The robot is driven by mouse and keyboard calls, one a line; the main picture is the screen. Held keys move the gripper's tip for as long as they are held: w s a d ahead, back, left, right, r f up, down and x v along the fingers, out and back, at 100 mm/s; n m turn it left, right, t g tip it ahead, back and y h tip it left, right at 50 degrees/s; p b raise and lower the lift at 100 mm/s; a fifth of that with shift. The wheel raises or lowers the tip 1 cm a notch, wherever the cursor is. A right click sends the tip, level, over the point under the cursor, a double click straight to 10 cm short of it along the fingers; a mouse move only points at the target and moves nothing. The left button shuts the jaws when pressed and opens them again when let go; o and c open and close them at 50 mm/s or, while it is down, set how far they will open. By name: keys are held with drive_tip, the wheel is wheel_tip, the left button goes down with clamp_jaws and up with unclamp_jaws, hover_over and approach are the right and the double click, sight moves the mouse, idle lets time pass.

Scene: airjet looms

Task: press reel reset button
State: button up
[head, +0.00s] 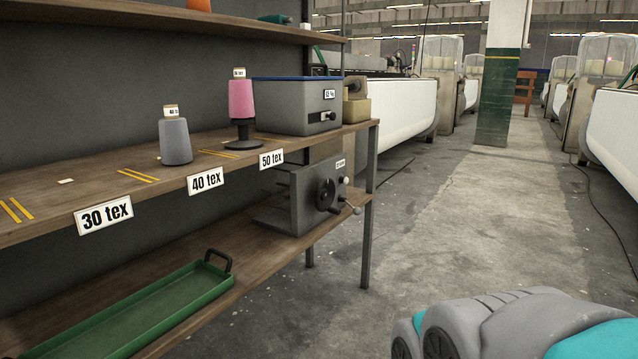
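A grey machine (312,200) that may be the reel stands at the right end of the lower shelf. Its front has a black round disc (326,195), a small pale knob or button (346,180) at the upper right, and a crank-like handle (352,208) at the lower right. A small white label (340,163) on it is too small to read. I cannot tell which part is the reset button. My gripper is not in view; part of my own arm shows at the bottom right, apart from the shelf.
The upper board (130,190) holds a grey cone (175,141), a pink cone (241,100) on a dark stand and a grey box (285,106). A green tray (150,310) lies on the lower shelf. The aisle floor (450,220) is open; a pillar (500,90) stands beyond.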

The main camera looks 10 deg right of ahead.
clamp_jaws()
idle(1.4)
